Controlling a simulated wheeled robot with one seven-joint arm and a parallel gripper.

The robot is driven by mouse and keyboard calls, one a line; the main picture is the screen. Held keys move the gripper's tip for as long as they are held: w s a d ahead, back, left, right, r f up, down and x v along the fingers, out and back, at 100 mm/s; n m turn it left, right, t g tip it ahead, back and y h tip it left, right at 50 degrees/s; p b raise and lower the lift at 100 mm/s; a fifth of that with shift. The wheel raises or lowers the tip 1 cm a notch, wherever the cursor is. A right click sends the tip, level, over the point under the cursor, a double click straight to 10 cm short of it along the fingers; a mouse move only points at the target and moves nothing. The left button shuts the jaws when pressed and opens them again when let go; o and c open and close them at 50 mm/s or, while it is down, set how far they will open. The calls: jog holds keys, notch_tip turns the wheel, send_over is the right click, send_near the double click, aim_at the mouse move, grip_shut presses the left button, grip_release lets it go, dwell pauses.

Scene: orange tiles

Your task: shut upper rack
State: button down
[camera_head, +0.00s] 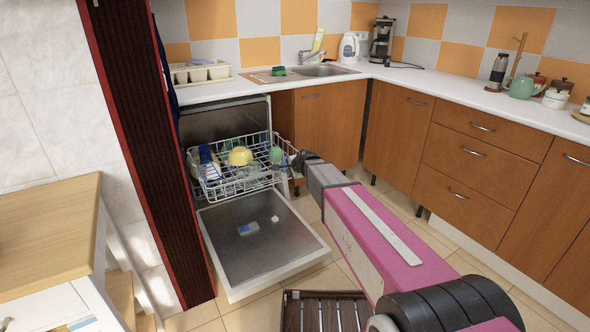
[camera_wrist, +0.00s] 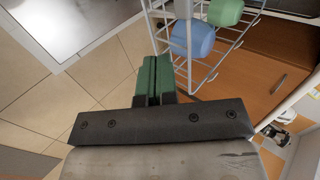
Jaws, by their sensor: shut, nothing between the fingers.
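The upper rack (camera_head: 244,180) is a white wire basket, pulled out of the dishwasher (camera_head: 226,118) over its lowered door (camera_head: 262,262). It holds a yellow bowl (camera_head: 240,156), a green cup (camera_head: 276,154) and blue items at its left. My gripper (camera_head: 291,160) is at the rack's right front corner. In the wrist view my gripper's green fingers (camera_wrist: 153,75) are together and empty, beside the rack's white wires (camera_wrist: 187,75). A blue cup (camera_wrist: 192,38) and a green cup (camera_wrist: 225,11) show inside it. I cannot tell whether the fingers touch the wires.
A brown slatted stool (camera_head: 325,312) stands on the floor in front of the door. Wooden cabinets (camera_head: 330,120) are right of the dishwasher. A tall dark red panel (camera_head: 140,130) and a wooden-topped unit (camera_head: 45,230) are at the left. Tiled floor is free at the right.

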aim_at(284, 169)
jog(key=w, duration=0.1)
jog(key=w+a, duration=0.2)
jog(key=w, duration=0.1)
jog(key=shift+a+f, duration=0.2)
jog(key=shift+f, duration=0.05)
